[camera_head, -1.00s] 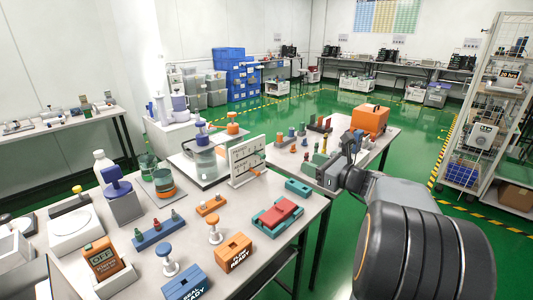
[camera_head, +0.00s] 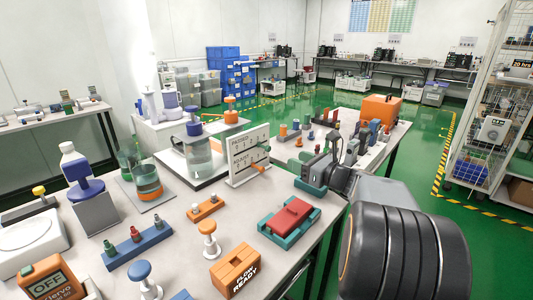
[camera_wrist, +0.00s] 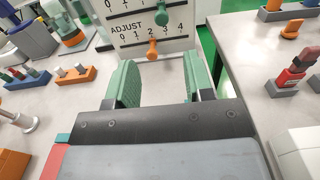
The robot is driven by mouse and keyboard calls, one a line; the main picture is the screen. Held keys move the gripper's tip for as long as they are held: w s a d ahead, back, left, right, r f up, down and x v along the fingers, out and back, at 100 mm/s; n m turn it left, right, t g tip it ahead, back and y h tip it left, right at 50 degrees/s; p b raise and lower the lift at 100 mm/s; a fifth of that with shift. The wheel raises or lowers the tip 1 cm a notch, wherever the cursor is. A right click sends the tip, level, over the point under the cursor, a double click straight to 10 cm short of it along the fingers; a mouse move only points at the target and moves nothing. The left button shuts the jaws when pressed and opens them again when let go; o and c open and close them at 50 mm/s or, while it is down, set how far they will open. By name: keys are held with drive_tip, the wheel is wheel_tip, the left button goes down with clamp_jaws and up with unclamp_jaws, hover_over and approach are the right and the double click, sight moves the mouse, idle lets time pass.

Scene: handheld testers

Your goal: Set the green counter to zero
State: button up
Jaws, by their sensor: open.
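A white counter board (camera_head: 241,166) stands upright on the near table, with number scales in rows. The upper row reads PASSED in the head view, the lower row ADJUST. In the wrist view, a green peg (camera_wrist: 162,17) sits on the upper scale, right of the low numbers; the exact number is hard to read. An orange peg (camera_wrist: 152,46) sits on the ADJUST scale near 2. My gripper (camera_wrist: 160,82) is open and empty, its green fingers pointing toward the board from in front, apart from both pegs. In the head view, my gripper's fingertips are hard to make out.
A red block on a teal tray (camera_head: 316,216), an orange block holder (camera_head: 236,271) and a small orange rack (camera_head: 206,208) lie on the near table. A glass vessel (camera_head: 197,157) stands left of the board. An orange case (camera_head: 381,110) sits on the table behind.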

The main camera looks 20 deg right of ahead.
sight(269, 149)
drive_tip(key=b+x, duration=0.2)
drive_tip(key=x, duration=1)
drive_tip(key=shift+w, duration=0.25)
drive_tip(key=shift+c, duration=0.5)
clamp_jaws()
